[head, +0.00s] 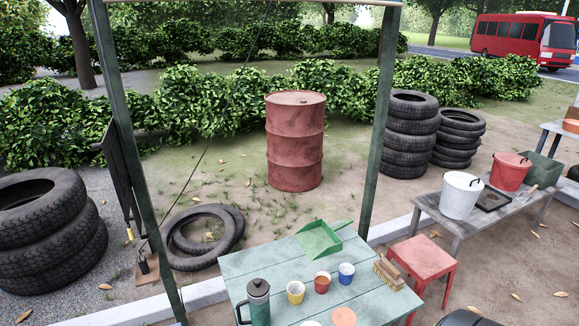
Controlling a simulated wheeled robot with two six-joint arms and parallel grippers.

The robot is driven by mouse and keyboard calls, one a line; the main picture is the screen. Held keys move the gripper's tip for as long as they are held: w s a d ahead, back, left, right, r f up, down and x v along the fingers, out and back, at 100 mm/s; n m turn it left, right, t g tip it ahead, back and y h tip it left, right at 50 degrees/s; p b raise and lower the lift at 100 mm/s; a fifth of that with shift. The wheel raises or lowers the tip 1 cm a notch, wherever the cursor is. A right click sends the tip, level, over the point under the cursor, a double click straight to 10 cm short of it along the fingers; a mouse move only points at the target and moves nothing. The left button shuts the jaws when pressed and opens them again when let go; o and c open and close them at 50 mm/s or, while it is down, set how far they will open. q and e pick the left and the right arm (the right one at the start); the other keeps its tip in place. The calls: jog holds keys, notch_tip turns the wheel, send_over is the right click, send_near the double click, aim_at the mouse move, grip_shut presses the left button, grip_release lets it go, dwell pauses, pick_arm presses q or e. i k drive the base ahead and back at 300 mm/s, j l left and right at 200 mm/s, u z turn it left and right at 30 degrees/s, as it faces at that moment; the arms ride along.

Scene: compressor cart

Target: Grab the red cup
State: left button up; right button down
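The red cup (322,284) stands upright on the pale green plank table (270,270) at the bottom middle of the head view. It is in a slanting row between a yellow cup (296,293) on its left and a blue cup (346,275) on its right, with small gaps between them. Neither of my grippers shows in the head view.
A dark-lidded green jug (257,302) stands left of the cups. A green dustpan (318,241) lies behind them, and a brush (388,273) lies to the right. An orange disc (344,317) is in front. A red stool (424,260) stands beside the table.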

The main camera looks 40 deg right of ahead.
aim_at(322, 277)
jog(key=l, duration=2.7)
